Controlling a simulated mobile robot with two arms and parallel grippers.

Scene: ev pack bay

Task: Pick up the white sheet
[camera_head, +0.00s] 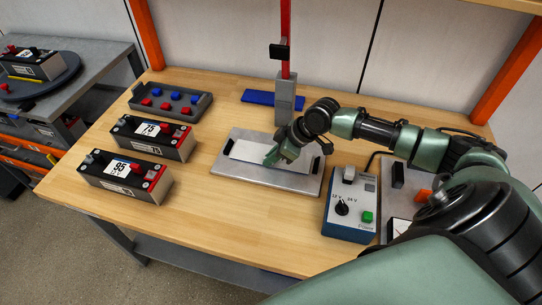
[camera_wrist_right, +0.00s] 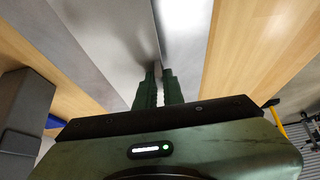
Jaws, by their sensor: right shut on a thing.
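The white sheet (camera_head: 248,151) lies over the grey tray (camera_head: 232,180) in the middle of the wooden bench. My right gripper (camera_head: 271,159) reaches in from the right and is shut on the sheet, with its fingers pointing down. In the right wrist view the green fingertips (camera_wrist_right: 159,77) are close together at the sheet's edge, with pale surfaces beyond them. Whether the sheet is raised off the tray I cannot tell. My left gripper is not in view.
Two battery modules (camera_head: 125,178) (camera_head: 152,138) and a grey bin of red and blue pieces (camera_head: 170,103) stand left. A blue control box (camera_head: 349,207) stands close right of the tray. A grey block with a red post (camera_head: 285,100) stands behind. The bench front is clear.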

